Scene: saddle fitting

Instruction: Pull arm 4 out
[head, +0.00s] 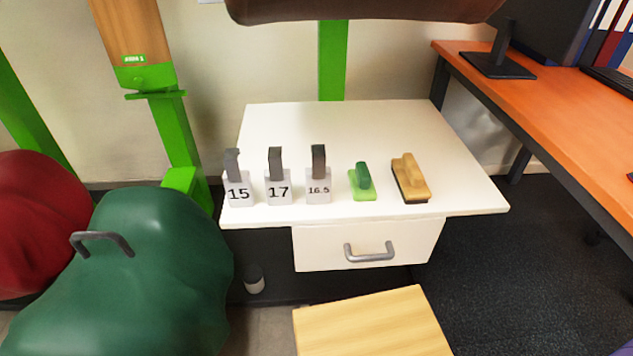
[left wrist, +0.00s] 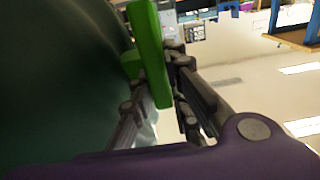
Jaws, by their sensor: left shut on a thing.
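In the left wrist view, my left gripper (left wrist: 158,88) is shut on a green bar (left wrist: 148,45), with a finger on either side of it. A large dark green rounded surface (left wrist: 60,80) lies close on the left of the bar. I see no number on the bar, so I cannot tell which arm it is. The head view shows neither gripper. There, a green bracket (head: 160,78) with a small, hard-to-read label holds a wooden piece (head: 130,28) at upper left.
A green saddle-like form (head: 150,265) with a grey handle and a red form (head: 35,215) fill the left. A white drawer table (head: 300,125) bears numbered blocks (head: 278,188) and two brushes. An orange desk (head: 540,105) stands right. A wooden top (head: 370,325) is in front.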

